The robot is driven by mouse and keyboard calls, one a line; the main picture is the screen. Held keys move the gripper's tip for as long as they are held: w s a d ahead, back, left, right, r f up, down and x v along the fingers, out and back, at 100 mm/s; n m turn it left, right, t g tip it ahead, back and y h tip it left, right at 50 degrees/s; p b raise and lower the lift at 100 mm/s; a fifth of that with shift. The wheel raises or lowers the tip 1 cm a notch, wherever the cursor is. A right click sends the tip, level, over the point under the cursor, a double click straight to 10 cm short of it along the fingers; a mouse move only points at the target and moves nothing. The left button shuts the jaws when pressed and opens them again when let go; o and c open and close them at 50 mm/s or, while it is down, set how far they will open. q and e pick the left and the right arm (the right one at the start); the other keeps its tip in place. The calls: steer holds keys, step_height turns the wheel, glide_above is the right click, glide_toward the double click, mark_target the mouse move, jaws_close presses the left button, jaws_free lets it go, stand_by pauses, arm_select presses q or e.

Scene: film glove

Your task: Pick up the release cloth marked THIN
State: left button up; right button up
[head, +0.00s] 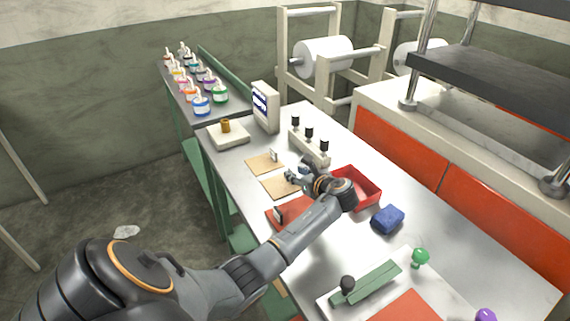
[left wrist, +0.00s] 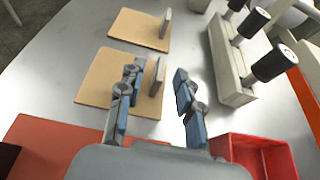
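Two tan cloth sheets lie flat on the metal table, each with a small upright tag; I cannot read THIN on either. The far sheet (head: 260,166) also shows in the left wrist view (left wrist: 132,28). The nearer sheet (head: 278,189) also shows in the left wrist view (left wrist: 98,80), its tag (left wrist: 157,76) standing near its right edge. My left gripper (head: 293,177) is above the nearer sheet's right side. In the left wrist view (left wrist: 160,72) its two fingers are spread apart with nothing between them, the tag showing in the gap. My right gripper is out of view.
A red sheet (head: 284,212) with a tag lies nearer me. A red tray (head: 374,190) is right of the gripper, and a block with black-topped posts (head: 308,147) stands behind it. A blue block (head: 387,219) and a green bar (head: 365,283) lie further right.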

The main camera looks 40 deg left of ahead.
mark_target(289, 170)
arm_select(q)
steer(key=x, duration=0.4)
steer(key=shift+w+a+f, duration=0.1)
steer(key=shift+f, duration=0.1)
jaws_close()
steer(key=shift+r, duration=0.15)
